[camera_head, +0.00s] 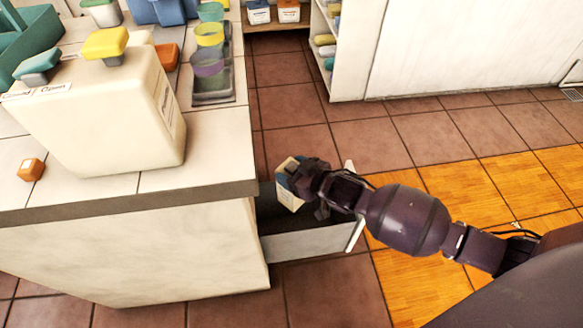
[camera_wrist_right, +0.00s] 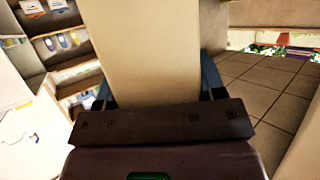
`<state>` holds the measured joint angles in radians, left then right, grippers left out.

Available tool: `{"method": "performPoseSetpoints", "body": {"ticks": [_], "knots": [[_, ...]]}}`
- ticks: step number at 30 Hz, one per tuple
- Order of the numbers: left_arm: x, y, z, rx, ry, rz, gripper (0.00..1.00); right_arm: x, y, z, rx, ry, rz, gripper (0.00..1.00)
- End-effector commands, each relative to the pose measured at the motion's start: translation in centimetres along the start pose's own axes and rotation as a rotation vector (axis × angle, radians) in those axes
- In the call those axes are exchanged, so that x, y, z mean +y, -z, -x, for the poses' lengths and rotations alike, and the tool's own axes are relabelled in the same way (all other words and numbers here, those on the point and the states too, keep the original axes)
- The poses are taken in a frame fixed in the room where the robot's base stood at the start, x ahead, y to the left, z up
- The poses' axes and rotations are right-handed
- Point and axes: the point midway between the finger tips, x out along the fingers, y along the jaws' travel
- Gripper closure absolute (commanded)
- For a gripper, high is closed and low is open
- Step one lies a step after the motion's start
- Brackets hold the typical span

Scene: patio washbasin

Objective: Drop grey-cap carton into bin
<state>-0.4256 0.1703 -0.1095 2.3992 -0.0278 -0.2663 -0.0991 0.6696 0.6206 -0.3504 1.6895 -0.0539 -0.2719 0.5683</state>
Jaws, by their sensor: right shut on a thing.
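My right gripper (camera_head: 309,186) is shut on a pale carton (camera_head: 289,198) beside the counter's right end. In the right wrist view, the carton (camera_wrist_right: 150,50) fills the space between the fingers of the right gripper (camera_wrist_right: 158,85). Its cap cannot be made out in either view. The carton is above the bin's back part in the head view; the gap in height is hard to tell. My left gripper is not in view.
The counter (camera_head: 225,150) carries a large cream container (camera_head: 100,115) with a yellow knob, a small orange block (camera_head: 31,169) and several cups. A white shelf unit (camera_head: 355,50) stands at the back. The tiled floor to the right is open.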

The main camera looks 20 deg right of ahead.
Motion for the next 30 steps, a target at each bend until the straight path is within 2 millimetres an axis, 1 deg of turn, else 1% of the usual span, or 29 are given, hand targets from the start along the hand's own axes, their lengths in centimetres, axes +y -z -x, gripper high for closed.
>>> {"method": "performPoseSetpoints", "body": {"ticks": [5, 6, 8, 9, 11, 19, 22, 26, 30], "knots": [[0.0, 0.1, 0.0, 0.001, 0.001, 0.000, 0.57, 0.0, 0.1, 0.0, 0.002, 0.000, 0.001, 0.71], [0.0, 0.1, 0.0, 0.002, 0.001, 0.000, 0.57, 0.0, 0.1, 0.0, 0.002, 0.000, 0.001, 0.31], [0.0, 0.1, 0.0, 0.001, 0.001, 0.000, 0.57, 0.0, 0.1, 0.0, 0.001, 0.000, 0.001, 0.22], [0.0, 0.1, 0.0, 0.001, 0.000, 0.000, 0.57, 0.0, 0.1, 0.0, 0.001, 0.000, 0.001, 0.16], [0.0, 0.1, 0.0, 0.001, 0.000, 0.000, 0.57, 0.0, 0.1, 0.0, 0.001, 0.000, 0.001, 0.07], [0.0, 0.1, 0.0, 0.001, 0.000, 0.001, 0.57, 0.0, 0.1, 0.1, 0.000, 0.000, 0.000, 0.07], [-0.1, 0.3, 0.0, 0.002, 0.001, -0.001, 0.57, 0.0, 0.2, 0.4, 0.001, -0.001, 0.001, 0.07], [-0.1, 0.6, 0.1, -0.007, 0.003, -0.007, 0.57, 0.1, 0.4, 1.7, 0.003, -0.001, 0.002, 0.07], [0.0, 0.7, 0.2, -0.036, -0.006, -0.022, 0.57, 0.1, 0.6, 3.8, 0.005, -0.002, 0.003, 0.07]]}}
